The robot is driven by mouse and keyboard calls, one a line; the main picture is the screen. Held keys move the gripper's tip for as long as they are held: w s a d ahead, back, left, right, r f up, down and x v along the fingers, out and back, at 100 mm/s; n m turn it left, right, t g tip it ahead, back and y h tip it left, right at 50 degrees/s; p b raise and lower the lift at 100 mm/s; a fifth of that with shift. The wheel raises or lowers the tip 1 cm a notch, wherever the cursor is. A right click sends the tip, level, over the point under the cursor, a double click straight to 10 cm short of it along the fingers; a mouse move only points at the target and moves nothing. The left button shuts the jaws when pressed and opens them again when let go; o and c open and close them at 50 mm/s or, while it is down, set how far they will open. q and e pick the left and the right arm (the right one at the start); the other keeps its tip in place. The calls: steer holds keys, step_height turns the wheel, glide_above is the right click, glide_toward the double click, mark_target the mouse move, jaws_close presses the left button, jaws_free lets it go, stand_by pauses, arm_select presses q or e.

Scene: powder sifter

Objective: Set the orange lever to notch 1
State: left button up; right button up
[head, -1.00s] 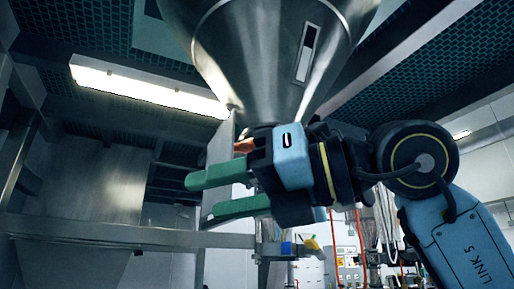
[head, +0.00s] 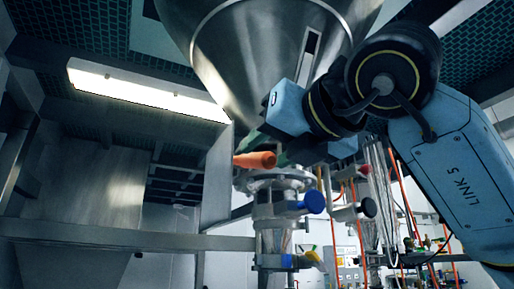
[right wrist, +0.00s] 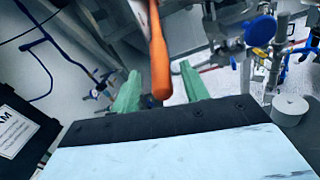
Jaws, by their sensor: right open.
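The orange lever (head: 256,160) sticks out to the left below the steel hopper cone in the head view. In the right wrist view the orange lever (right wrist: 160,60) runs down between the two green fingers, with a gap on each side. My right gripper (head: 270,146) is at the lever, with its green fingers partly hidden behind its blue body. It also shows open in the right wrist view (right wrist: 160,80). I cannot tell whether a finger touches the lever. The notch marks are not readable. My left gripper is not in view.
The steel hopper (head: 260,60) stands just above my right gripper. A valve with a blue knob (head: 314,202) is below the lever. A steel rail (head: 130,235) crosses at the left. Orange pipes and other equipment stand behind at the right.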

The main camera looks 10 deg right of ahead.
steer(key=shift+p+x, duration=0.55)
steer(key=shift+x, duration=1.6)
steer(key=shift+c, duration=0.4)
jaws_close()
